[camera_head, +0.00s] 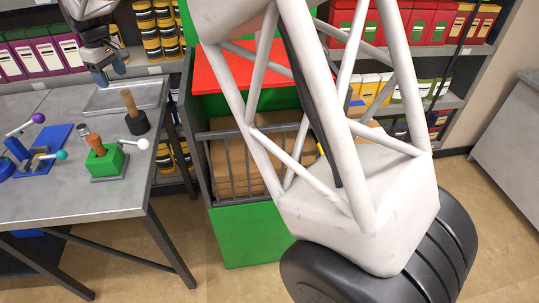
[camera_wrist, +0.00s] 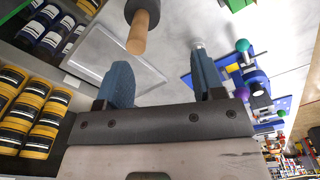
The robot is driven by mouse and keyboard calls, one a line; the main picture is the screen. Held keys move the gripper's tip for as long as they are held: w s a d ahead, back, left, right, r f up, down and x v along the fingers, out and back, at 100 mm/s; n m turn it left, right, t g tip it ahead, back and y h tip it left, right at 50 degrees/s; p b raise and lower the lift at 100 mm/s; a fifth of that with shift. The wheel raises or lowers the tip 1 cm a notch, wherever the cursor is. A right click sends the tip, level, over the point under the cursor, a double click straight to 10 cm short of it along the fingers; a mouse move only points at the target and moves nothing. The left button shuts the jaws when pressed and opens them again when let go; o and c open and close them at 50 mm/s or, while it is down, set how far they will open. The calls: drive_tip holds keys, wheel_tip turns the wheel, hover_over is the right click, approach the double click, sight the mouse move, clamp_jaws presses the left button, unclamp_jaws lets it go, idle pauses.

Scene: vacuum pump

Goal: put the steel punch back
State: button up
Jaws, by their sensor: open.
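My gripper (camera_head: 105,72) is open and empty above the far part of the grey workbench, near a shallow metal tray (camera_head: 103,98). In the wrist view its two blue fingers (camera_wrist: 158,85) are spread, with the tray (camera_wrist: 92,58) beyond the left one. A small silvery piece (camera_wrist: 197,45) shows just past the right fingertip; it may be the steel punch, mostly hidden by the finger. In the head view a small grey piece (camera_head: 83,130) stands near the blue plate, too small to identify surely.
A black-headed tool with a wooden handle (camera_head: 129,103) stands upright near the tray. A green block (camera_head: 107,163) with a white-ball lever and a copper-coloured cylinder is nearer. Blue fixtures (camera_head: 52,138) with ball levers lie left. Shelves of yellow-black containers (camera_head: 160,35) stand behind.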

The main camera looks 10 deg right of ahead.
drive_tip(key=s+d+r+m, duration=0.2)
drive_tip(key=s+d, duration=0.3)
drive_tip(key=d, duration=0.6)
drive_tip(key=s+d+r+m+t, duration=0.1)
drive_tip(key=s+d+r+m, duration=0.3)
drive_tip(key=d, duration=0.6)
drive_tip(key=s+d+r, duration=0.1)
drive_tip(key=s+d, duration=0.5)
drive_tip(key=d, duration=0.5)
drive_tip(key=s+d+f+m, duration=0.2)
drive_tip(key=s+d, duration=0.4)
drive_tip(key=s, duration=0.3)
drive_tip(key=s+d+f+m, duration=0.2)
drive_tip(key=s+d, duration=0.4)
drive_tip(key=s, duration=0.3)
drive_tip(key=s+d+f+m+t, duration=0.1)
drive_tip(key=s+d+f+m, duration=0.1)
drive_tip(key=s+d, duration=0.4)
drive_tip(key=s+f, duration=0.1)
drive_tip(key=s, duration=0.2)
drive_tip(key=shift+s+d+f, duration=0.15)
drive_tip(key=shift+s+f, duration=0.15)
drive_tip(key=shift+f, duration=0.1)
drive_tip(key=shift+w, duration=0.1)
drive_tip(key=shift+c, duration=0.2)
